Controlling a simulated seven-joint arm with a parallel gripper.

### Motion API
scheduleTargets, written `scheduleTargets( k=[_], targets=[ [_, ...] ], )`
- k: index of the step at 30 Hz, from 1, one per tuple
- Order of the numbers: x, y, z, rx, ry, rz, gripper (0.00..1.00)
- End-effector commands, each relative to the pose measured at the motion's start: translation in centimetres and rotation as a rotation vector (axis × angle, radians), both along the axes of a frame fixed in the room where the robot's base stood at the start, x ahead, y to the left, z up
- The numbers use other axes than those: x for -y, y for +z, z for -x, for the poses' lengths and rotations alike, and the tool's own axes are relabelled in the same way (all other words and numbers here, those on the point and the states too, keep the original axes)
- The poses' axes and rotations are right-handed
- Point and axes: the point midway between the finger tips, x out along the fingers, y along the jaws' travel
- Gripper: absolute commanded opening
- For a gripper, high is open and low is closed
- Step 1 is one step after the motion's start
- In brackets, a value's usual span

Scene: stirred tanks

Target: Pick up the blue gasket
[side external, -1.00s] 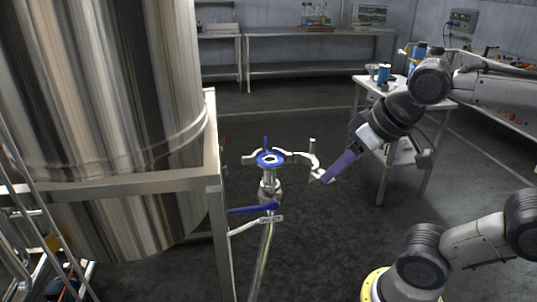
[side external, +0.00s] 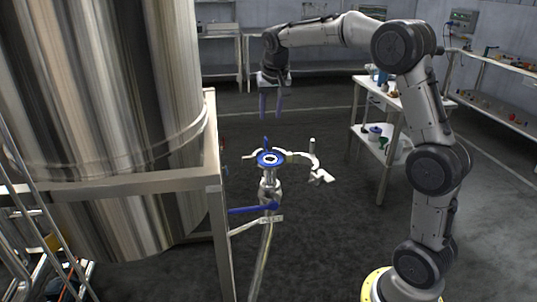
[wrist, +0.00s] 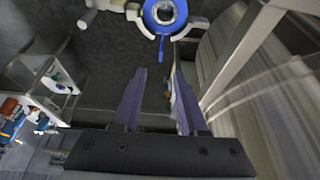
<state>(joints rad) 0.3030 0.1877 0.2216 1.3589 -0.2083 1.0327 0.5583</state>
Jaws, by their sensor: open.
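The blue gasket (side external: 271,158) is a ring with a pale centre. It lies flat on top of the upright pipe fitting (side external: 268,185) beside the tank, with a small blue tab pointing up behind it. An open clamp (side external: 312,164) spreads around the fitting at gasket height. My gripper (side external: 271,112) points down above the gasket with its two purple fingers apart and nothing between them. In the wrist view the gasket (wrist: 165,14) is at the top edge, beyond the open fingers (wrist: 159,75), with its tab towards them.
A large steel tank (side external: 110,100) on a metal frame (side external: 212,180) stands close on the left. A blue-handled valve (side external: 255,208) sits below the gasket. A white table (side external: 390,98) with items is at right, and a bench (side external: 310,68) at the back.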

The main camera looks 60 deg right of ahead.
Motion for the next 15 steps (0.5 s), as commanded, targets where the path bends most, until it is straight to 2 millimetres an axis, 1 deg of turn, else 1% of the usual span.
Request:
scheduleTargets(
  k=[9, 12, 15],
  targets=[
    [1.5, -5.2, -1.3, -0.002, -0.002, 0.000, 0.42],
    [1.9, -6.5, -1.8, -0.002, -0.002, 0.000, 0.42],
    [2.1, -7.1, -2.0, 0.000, -0.001, 0.000, 0.42]
  ],
)
